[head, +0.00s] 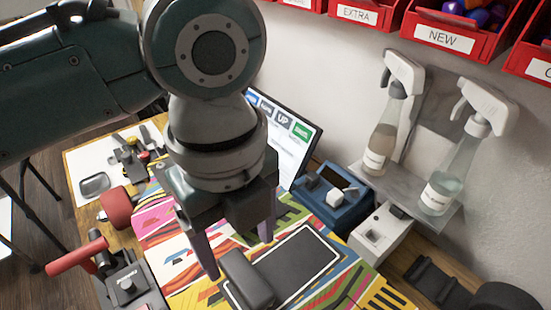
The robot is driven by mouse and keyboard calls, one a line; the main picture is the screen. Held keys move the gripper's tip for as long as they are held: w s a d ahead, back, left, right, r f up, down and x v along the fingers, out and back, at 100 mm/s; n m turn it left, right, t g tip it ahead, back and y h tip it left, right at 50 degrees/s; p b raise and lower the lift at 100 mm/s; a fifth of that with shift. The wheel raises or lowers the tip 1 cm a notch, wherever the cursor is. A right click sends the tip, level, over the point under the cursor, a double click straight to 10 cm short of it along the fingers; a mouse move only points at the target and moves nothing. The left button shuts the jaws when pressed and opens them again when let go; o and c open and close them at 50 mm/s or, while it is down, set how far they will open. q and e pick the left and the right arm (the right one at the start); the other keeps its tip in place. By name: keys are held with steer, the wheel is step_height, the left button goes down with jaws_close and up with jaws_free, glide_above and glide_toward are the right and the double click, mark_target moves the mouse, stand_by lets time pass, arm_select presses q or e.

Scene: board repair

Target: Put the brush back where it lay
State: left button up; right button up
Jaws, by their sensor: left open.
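A dark grey rounded block (246,281), which looks like the brush, lies on the brightly patterned board (180,252). It is beside and partly over the left end of a dark rectangle with a white outline (300,262) on the board. My left gripper (240,258) points down just above and behind the block, its two fingers apart and nothing seen between them. I cannot tell whether a finger touches the block. Any bristles are hidden. My right gripper is not in view.
A blue device (333,205), a white box (378,235) and two spray bottles (385,135) (458,165) stand at the right. Red bins (440,38) hang above. A red-handled clamp (85,258) is at the left. A screen (290,140) stands behind my gripper.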

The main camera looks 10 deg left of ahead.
arm_select(q)
steer(key=s+d+r+n+t+h, duration=0.1)
steer(key=s+d+r+n+h, duration=0.15)
steer(key=s+n, duration=0.45)
steer(key=s+a+f+n+t+y, duration=0.1)
steer(key=s+a+n, duration=0.4)
steer(key=a+n, duration=0.7)
steer(key=n+t+y, duration=0.1)
steer(key=n, duration=0.3)
steer(key=shift+s+n+t, duration=0.15)
steer(key=shift+n+t, duration=0.15)
steer(key=shift+n, duration=0.1)
steer(key=shift+d, duration=0.1)
